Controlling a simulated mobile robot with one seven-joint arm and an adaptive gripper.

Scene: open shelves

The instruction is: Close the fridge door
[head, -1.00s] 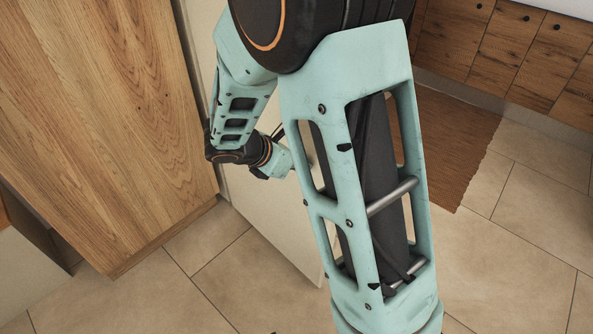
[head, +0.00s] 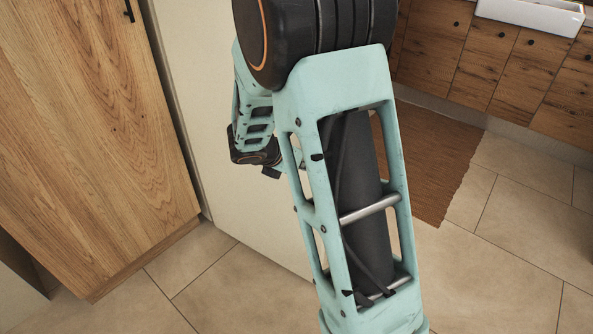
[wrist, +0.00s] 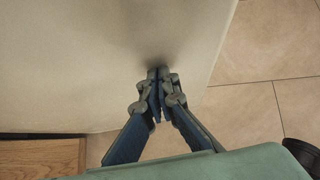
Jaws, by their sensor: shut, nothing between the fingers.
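The fridge door is a plain cream panel (head: 235,215) standing open beside the tall wooden cabinet in the head view. Its right part is hidden behind my arm. In the wrist view the same cream door (wrist: 80,60) fills the upper left, with its edge running down the right side. My gripper (wrist: 158,72) is shut and empty, its fingertips pointing at the door face. A dark shadow lies on the door right at the tips; they are touching or very close, I cannot tell which.
The tall wooden cabinet (head: 100,130) stands at left. Bare floor tiles (head: 230,285) lie below and right of the door. A brown mat (head: 430,160) lies before low wooden cabinets (head: 490,65) with a white sink (head: 530,12) at upper right.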

